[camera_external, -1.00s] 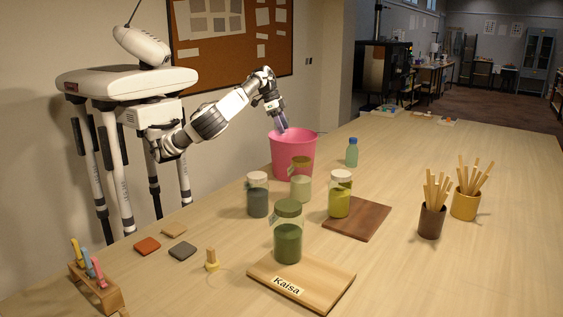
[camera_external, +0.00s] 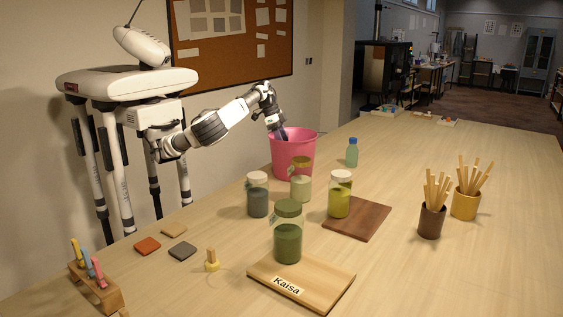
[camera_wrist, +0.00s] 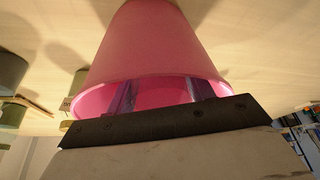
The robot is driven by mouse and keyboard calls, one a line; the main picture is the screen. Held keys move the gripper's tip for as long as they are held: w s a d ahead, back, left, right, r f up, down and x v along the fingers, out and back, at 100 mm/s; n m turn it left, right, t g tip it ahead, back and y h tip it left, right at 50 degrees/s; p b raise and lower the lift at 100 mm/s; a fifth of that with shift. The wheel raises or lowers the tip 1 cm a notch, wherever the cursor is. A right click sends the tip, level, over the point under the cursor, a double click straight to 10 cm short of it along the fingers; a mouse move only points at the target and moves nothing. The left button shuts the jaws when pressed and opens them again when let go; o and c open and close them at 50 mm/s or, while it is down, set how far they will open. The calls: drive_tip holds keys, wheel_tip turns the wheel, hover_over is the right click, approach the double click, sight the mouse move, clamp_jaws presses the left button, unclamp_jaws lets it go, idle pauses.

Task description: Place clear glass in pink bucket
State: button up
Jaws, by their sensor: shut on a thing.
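The pink bucket (camera_external: 293,160) stands upright on the table in front of my body, and it fills the upper middle of the wrist view (camera_wrist: 160,45). My gripper (camera_external: 282,135) points down into the bucket's mouth, its fingers below the rim at the left side. In the wrist view its two fingers (camera_wrist: 162,95) reach into the opening, spaced apart. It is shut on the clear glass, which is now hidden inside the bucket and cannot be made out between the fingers.
Several lidded jars stand in front of the bucket, including a dark one (camera_external: 257,195) and a yellow one (camera_external: 340,195). A teal bottle (camera_external: 352,153) stands right of it. Two stick holders (camera_external: 432,221) (camera_external: 465,204) are farther right.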

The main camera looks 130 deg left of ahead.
drive_tip(key=o, duration=0.8)
drive_tip(key=shift+f, duration=0.15)
drive_tip(key=v, duration=1.3)
drive_tip(key=shift+w, duration=0.1)
